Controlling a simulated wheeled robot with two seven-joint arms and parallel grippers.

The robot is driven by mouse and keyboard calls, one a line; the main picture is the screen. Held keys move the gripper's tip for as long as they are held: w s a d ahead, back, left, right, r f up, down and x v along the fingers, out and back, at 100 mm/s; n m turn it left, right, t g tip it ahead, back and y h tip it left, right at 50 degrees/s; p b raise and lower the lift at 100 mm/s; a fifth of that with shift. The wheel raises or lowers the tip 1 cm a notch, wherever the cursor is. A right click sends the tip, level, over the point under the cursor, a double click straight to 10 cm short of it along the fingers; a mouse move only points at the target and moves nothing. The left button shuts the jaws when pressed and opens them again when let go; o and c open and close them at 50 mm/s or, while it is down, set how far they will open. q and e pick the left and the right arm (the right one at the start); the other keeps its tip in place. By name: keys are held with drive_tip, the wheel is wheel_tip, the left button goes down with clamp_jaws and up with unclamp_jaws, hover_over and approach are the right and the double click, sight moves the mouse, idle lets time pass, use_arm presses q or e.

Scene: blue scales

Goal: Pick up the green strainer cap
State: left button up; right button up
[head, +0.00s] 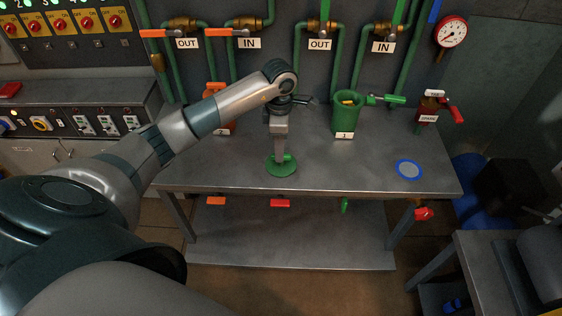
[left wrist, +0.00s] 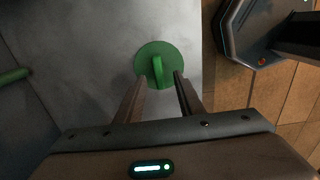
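The green strainer cap (head: 281,169) is a flat green disc lying on the metal table near its front edge. In the left wrist view the cap (left wrist: 171,60) shows a raised green handle across its middle. My left gripper (head: 281,152) points down right over the cap. In the left wrist view its two fingers (left wrist: 164,80) are apart, one on each side of the handle's near end. Whether the fingers touch the handle cannot be told. My right gripper is not in view.
A green strainer body (head: 346,120) labelled 1 stands behind on the table (head: 330,172). An orange one (head: 222,128) is partly behind my left arm. A blue-rimmed disc (head: 409,169) lies at the right. Pipes and valves line the wall. The table between cap and disc is clear.

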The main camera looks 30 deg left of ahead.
use_arm(q)
drive_tip(key=shift+d+f+p, duration=0.1)
drive_tip(key=shift+f+p, duration=0.2)
wheel_tip(320, 180, down, 3)
drive_tip(key=shift+w+f+p, duration=0.1)
drive_tip(key=shift+w+p, duration=0.05)
drive_tip(key=shift+p, duration=0.55)
drive_tip(key=shift+f, duration=0.35)
clamp_jaws()
